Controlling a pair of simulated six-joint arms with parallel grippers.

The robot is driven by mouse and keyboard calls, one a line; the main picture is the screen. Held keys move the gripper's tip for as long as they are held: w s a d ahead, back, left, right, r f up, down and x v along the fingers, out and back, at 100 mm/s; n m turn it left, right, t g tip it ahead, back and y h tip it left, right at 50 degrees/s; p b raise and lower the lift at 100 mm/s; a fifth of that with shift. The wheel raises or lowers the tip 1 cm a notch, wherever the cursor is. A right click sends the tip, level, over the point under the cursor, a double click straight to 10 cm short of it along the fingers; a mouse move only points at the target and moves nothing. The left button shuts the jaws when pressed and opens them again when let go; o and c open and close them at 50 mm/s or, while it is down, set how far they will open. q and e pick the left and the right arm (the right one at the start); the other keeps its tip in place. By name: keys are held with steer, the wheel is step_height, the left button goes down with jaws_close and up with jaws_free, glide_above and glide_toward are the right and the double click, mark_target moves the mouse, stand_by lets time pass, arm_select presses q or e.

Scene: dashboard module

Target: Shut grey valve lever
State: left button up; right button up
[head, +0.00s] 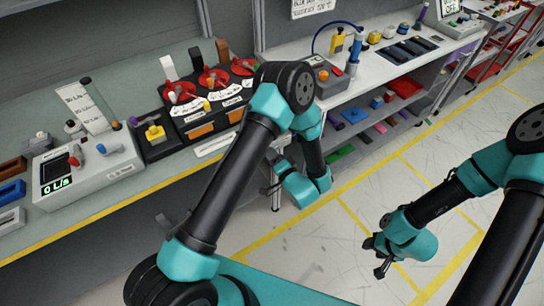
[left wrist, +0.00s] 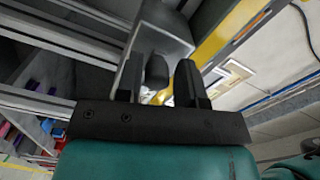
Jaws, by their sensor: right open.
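A light grey valve box (head: 95,180) with a display reading "0 L/s" stands on the bench at the left in the head view. My left gripper (head: 275,163) is off the bench's front edge, well to the right of the box. In the left wrist view its fingers (left wrist: 158,85) are apart, with a dark rounded shape between or beyond them. My right gripper (head: 376,256) is open and empty above the floor.
A black panel with red dials (head: 205,95) stands right of the box, with a small black unit with a yellow knob (head: 154,133) between them. A second bench (head: 350,85) with tools and shelves is further right. Floor in front is clear.

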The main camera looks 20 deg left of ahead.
arm_select(q)
steer(key=shift+o, duration=0.7)
steer(key=shift+f, duration=0.1)
steer(key=shift+s, duration=0.1)
steer(key=v, duration=1.7)
steer(key=shift+s, duration=0.1)
steer(key=w+a+f+n+g+h, duration=0.3)
steer(key=w+a+f+h, duration=0.3)
steer(key=a+f+h, duration=0.35)
steer(key=s+a+f+n+g+h, duration=0.1)
steer(key=s+a+n+g+h, duration=0.2)
steer(key=s+a+g+h, duration=0.4)
steer(key=s+h, duration=0.1)
steer(key=s, duration=0.4)
steer(key=shift+a+f, duration=0.15)
steer(key=shift+f, duration=0.25)
